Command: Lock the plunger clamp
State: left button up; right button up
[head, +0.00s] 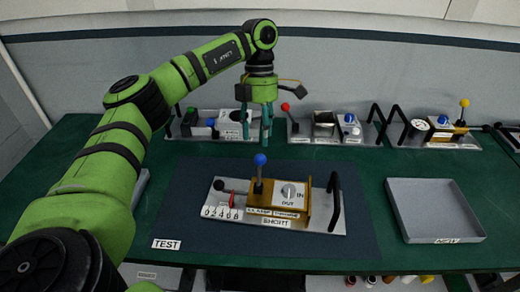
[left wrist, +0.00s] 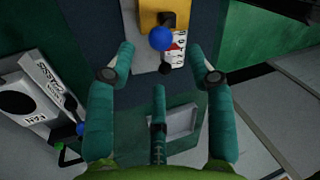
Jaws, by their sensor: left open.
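A blue-knobbed lever (head: 260,160) stands upright at the block's left part, likely the plunger clamp's handle. The blue knob also shows in the left wrist view (left wrist: 161,39). My left gripper (head: 255,132) hangs fingers down above and behind the lever, open and empty. Its teal fingers are spread in the left wrist view (left wrist: 160,78), apart from the knob. My right gripper is not in view.
Similar units with red (head: 285,106), blue (head: 349,118) and yellow (head: 464,103) knobs stand behind. An empty grey tray (head: 435,205) is at right.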

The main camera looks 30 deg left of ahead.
pick_arm(q)
jog(key=v, duration=0.4)
jog(key=shift+r, duration=0.1)
dwell(0.4)
